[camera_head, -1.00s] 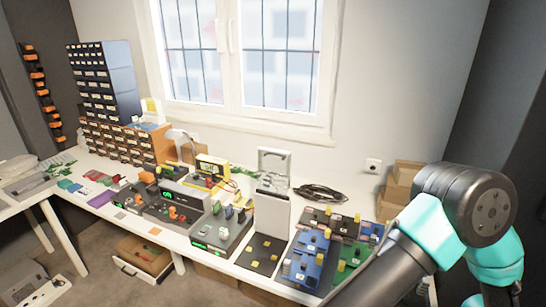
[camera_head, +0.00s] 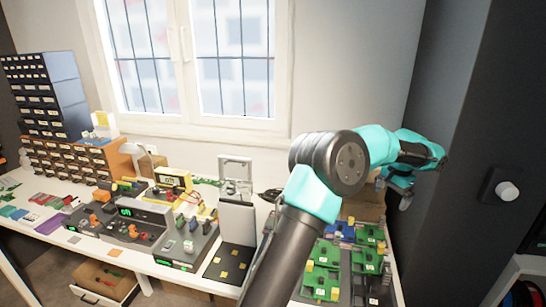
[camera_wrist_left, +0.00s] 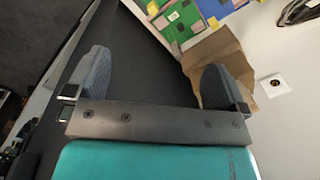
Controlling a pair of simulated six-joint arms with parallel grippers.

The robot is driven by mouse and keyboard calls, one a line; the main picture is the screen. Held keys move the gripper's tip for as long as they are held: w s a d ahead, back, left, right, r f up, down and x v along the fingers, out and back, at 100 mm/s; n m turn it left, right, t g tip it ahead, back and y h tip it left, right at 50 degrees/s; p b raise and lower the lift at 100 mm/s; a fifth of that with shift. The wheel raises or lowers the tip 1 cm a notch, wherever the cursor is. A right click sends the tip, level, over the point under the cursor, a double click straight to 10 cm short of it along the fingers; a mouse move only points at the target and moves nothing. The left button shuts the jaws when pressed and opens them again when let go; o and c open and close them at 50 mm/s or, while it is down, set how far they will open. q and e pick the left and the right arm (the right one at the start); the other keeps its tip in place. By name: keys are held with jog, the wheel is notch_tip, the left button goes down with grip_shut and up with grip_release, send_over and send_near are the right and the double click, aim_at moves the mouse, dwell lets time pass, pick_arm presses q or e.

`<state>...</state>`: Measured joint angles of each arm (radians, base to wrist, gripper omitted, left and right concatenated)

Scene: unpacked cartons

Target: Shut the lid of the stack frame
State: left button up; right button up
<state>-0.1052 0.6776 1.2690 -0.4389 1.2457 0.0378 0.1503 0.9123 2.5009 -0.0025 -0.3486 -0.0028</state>
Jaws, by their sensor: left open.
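What looks like the stack frame is an upright pale grey frame (camera_head: 236,168) on the table below the window in the head view. A plain pale panel (camera_head: 236,222) stands upright in front of it, behind a dark board with yellow pieces; I cannot tell how the panel and frame join. My left gripper (camera_head: 404,192) is far right of the frame, near the dark wall, and partly hidden by its own arm. In the left wrist view my left gripper (camera_wrist_left: 155,62) is open, with nothing between its fingers. My right gripper is not in view.
Green and blue circuit boards (camera_head: 368,260) cover the table's right end. A cardboard box (camera_wrist_left: 222,62) is beyond one fingertip in the left wrist view. Electronic instruments (camera_head: 142,212) crowd the table left of the panel. A dark wall with a white knob (camera_head: 508,191) stands at right.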

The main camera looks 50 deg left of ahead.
pick_arm(q)
jog(key=s+a+r+n, duration=0.2)
jog(key=s+a+r, duration=0.15)
jog(key=a, duration=0.65)
jog(key=s+a+r+n, duration=0.25)
jog(key=a+r, duration=0.25)
jog(key=a, duration=0.5)
jog(key=s+a+r+n, duration=0.1)
jog(key=s+a+r, duration=0.25)
jog(key=a, duration=0.55)
jog(key=s+a+r+n, duration=0.2)
jog(key=s+a+r, duration=0.3)
jog(key=s+a, duration=0.3)
jog(key=s+a+r+n, duration=0.2)
jog(key=s+a+r, duration=0.4)
jog(key=s, duration=0.5)
jog(key=shift+s+a+h, duration=0.2)
jog(key=shift+a+h, duration=0.2)
jog(key=shift+a, duration=0.7)
jog(key=shift+w, duration=0.1)
